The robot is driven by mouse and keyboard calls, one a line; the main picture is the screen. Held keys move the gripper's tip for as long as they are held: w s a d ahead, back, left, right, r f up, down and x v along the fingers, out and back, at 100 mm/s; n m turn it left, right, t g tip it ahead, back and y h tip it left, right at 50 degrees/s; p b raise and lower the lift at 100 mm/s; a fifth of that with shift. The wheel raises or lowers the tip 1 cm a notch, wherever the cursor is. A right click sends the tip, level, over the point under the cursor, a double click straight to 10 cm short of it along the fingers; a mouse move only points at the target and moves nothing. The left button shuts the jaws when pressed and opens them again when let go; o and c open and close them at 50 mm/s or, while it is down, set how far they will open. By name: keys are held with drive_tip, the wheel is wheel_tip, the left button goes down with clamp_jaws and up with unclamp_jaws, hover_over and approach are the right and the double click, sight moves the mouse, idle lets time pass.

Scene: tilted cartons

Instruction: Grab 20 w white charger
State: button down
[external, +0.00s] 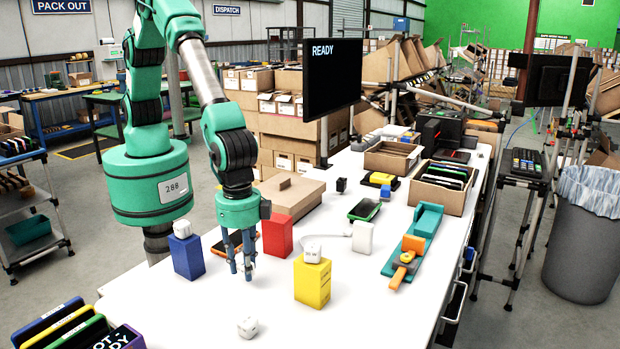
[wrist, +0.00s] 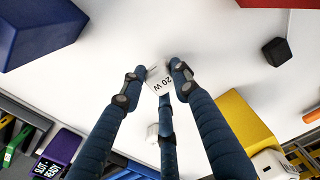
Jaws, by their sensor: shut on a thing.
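A white charger marked "20 W" (wrist: 162,82) sits between the fingertips of my gripper (wrist: 158,76) in the wrist view. The fingers are shut on it, and they partly cover it. In the external view my gripper (external: 243,268) points down over the white table, between the blue and yellow boxes. The held charger is mostly hidden there, and I cannot tell whether it touches the table.
Other white chargers sit on the blue box (external: 187,257), on the yellow box (external: 313,283) and on the front of the table (external: 247,327). A red box (external: 277,236) stands behind my gripper. Colored slots (external: 75,330) are front left.

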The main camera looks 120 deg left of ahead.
drive_tip(key=shift+s+a+r, duration=0.1)
drive_tip(key=shift+s+r, duration=0.1)
drive_tip(key=shift+r, duration=0.35)
drive_tip(key=s+a, duration=0.1)
drive_tip(key=s, duration=0.3)
drive_tip(key=s+a+r, duration=0.1)
drive_tip(key=s+a, duration=0.1)
drive_tip(key=s, duration=0.3)
drive_tip(key=s+a+p, duration=0.1)
drive_tip(key=s+a, duration=0.1)
drive_tip(key=s, duration=0.3)
drive_tip(key=shift+s+a+r, duration=0.15)
drive_tip(key=shift+s+a, duration=0.1)
